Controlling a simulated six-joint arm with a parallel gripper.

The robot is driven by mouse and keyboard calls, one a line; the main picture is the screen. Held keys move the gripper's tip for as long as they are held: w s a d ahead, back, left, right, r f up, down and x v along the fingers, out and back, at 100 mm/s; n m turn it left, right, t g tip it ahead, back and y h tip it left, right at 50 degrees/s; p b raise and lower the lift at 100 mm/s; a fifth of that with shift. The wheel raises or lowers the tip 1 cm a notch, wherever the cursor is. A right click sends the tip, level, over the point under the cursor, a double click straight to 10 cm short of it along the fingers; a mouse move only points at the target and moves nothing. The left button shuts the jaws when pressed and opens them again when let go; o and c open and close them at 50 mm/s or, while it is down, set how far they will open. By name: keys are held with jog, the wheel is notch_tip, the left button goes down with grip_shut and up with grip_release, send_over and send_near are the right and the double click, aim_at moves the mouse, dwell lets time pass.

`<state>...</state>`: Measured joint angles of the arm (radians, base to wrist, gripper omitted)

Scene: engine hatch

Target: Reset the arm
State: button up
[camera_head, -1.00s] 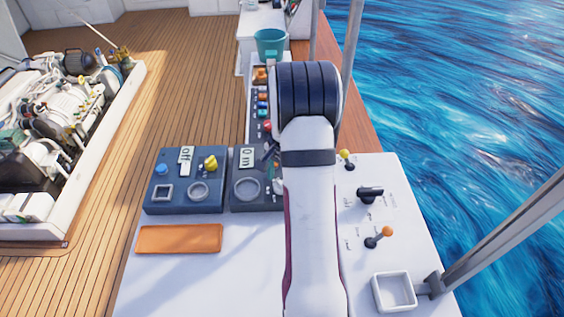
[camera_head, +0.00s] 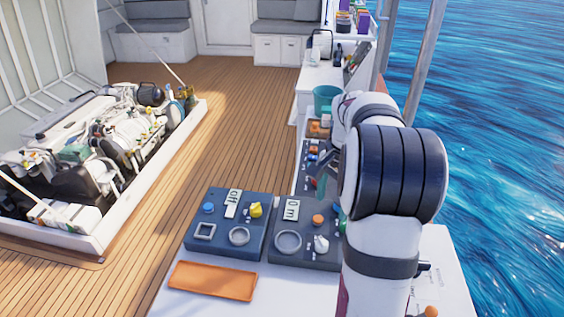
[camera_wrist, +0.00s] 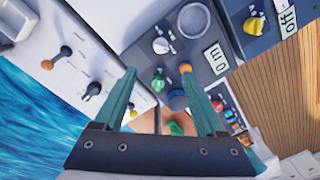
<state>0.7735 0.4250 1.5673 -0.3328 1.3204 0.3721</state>
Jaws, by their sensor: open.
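My arm rises from the bottom right of the head view and bends at a large black-banded joint. My gripper (camera_head: 325,165) shows partly to the left of that joint, above the control panels. In the wrist view my gripper (camera_wrist: 166,88) has two teal fingers spread apart, with nothing held between them. The fingers appear to be above the panel, though the exact gap cannot be told.
A panel marked "off" (camera_head: 226,222) and an orange tray (camera_head: 213,281) sit on the white console. A teal bucket (camera_head: 326,100) stands farther back. The open engine hatch (camera_head: 100,150) is at left, with bare wooden deck (camera_head: 240,130) between. Water lies at right.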

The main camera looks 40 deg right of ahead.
jog(key=s+a+r+n, duration=0.1)
jog(key=a+r+n, duration=0.25)
jog(key=a, duration=0.95)
jog(key=s+a+f+n+y, duration=0.1)
jog(key=s+a+n, duration=0.7)
jog(key=s+a, duration=0.9)
jog(key=a+f, duration=0.1)
jog(key=a, duration=0.1)
jog(key=shift+a+f+n+g+y, duration=0.3)
jog(key=shift+a+n+g+y, duration=0.05)
jog(key=shift+g+y, duration=0.05)
